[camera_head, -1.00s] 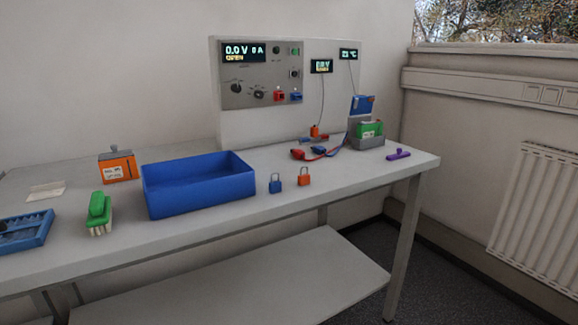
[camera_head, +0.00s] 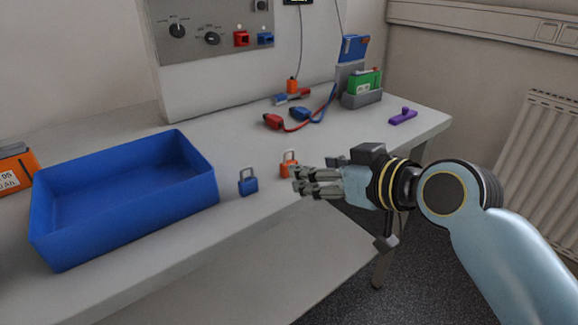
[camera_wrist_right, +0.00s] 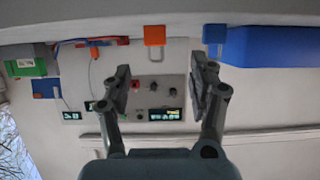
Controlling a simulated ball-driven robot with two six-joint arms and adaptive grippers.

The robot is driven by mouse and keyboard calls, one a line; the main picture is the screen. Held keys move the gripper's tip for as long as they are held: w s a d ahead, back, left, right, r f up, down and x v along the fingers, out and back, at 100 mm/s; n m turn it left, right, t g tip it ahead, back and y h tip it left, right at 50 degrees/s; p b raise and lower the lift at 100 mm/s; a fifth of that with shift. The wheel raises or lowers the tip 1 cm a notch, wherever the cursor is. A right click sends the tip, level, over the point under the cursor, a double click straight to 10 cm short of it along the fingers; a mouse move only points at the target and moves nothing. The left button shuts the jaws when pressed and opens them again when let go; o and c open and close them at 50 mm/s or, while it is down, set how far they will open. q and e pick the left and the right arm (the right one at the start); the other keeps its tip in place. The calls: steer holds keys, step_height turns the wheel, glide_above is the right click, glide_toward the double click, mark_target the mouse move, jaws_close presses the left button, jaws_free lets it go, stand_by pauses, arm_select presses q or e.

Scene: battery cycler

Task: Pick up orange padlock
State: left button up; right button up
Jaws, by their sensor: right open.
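The orange padlock (camera_head: 287,166) stands upright near the front edge of the table in the head view, its lower right partly hidden by my right gripper's fingers. My right gripper (camera_head: 298,181) is open and empty, its fingertips close in front of the padlock; I cannot tell whether they touch. In the right wrist view the picture is upside down. There the orange padlock (camera_wrist_right: 154,36) shows beyond the open fingers (camera_wrist_right: 163,78), between them in the picture. A blue padlock (camera_head: 248,182) stands just left of the orange one and also shows in the wrist view (camera_wrist_right: 214,34). My left gripper is out of view.
A blue bin (camera_head: 190,195) stands left of the padlocks. Red and blue cable clips (camera_head: 273,121) lie behind them. A grey holder (camera_head: 362,99) with a green battery and a purple item (camera_head: 403,116) are at the right. The table (camera_head: 150,262) is bare in front of the bin.

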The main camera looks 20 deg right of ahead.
mark_target(290, 162)
steer(key=x, duration=0.9)
steer(key=shift+d, duration=0.35)
steer(key=shift+c, duration=0.2)
steer(key=c, duration=1.1)
jaws_close()
steer(key=shift+r, duration=0.15)
